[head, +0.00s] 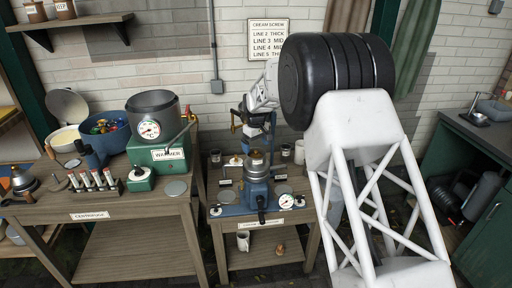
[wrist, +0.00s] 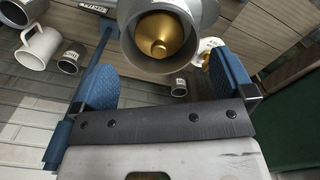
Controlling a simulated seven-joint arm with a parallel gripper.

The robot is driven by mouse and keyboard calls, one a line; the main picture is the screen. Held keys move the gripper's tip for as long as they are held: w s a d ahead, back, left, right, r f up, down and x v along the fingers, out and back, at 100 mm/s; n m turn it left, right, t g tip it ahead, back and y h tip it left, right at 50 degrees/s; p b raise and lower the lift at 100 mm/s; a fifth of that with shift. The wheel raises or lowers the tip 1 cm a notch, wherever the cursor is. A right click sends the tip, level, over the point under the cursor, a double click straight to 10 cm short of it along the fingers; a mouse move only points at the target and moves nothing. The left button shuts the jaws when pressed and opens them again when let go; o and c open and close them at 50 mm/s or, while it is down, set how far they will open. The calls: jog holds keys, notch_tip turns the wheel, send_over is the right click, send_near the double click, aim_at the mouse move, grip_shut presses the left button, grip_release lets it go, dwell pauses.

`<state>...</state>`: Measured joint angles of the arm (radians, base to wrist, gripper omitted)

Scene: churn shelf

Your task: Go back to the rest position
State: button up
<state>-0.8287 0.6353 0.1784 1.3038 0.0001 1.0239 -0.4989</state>
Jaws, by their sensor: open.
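My gripper (wrist: 162,78) is open in the wrist view, its two blue-padded fingers wide apart. Nothing is held between them. Just beyond the fingers is a round grey metal vessel (wrist: 128,38) with a gold cone (wrist: 160,36) inside; whether the fingers are clear of it on every side, I cannot tell. In the head view my white arm with its black joint reaches in from the right, and its end is above the blue machine (head: 257,196) on the middle stand. The fingers are too small to make out there.
Left of the stand, a wooden bench (head: 135,207) carries a green warmer (head: 158,160), a blue bowl (head: 103,128) and a vial rack (head: 95,186). A white mug (head: 243,241) stands on the lower shelf. A green cabinet (head: 488,235) is at right. A sign (head: 268,39) hangs on the wall.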

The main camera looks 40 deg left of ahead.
jog(key=shift+r, duration=2.6)
